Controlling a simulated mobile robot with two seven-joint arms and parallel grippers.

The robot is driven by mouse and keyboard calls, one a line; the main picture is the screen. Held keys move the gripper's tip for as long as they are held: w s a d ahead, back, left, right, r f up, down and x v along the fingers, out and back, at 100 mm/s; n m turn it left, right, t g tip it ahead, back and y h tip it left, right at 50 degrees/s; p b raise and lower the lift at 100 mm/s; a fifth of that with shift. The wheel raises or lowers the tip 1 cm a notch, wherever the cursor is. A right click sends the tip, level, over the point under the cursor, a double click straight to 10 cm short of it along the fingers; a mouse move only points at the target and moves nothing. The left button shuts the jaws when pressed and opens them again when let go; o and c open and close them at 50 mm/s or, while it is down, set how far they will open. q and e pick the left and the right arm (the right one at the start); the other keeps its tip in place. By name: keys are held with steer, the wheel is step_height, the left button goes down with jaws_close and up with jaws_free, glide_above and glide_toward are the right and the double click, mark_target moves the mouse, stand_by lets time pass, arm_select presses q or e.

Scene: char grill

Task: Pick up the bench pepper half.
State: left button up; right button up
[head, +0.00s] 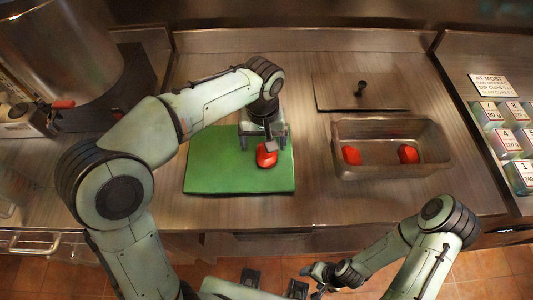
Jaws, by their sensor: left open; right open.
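The bench pepper half (266,158) is red and lies on the green cutting board (212,172), right of the board's middle. My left gripper (264,143) is open over the board at the pepper's far side, its fingers pointing down. It partly overlaps the pepper's far edge in view; I cannot tell whether they touch. My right gripper (318,277) is low in front of the counter, away from the pepper. Its fingers are small in view.
A metal pan (380,162) right of the board holds two red pepper pieces (351,155) (408,154). A flat metal lid (335,92) with a knob lies behind it. A large pot (60,45) stands at left. Numbered boxes (507,143) and a sign (494,88) are at right.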

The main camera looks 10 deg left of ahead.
mark_target(266, 154)
arm_select(q)
steer(key=f, duration=0.6)
steer(key=shift+w+d, duration=0.2)
steer(key=shift+d, duration=0.2)
steer(key=shift+r, duration=0.1)
steer(key=c, duration=1.2)
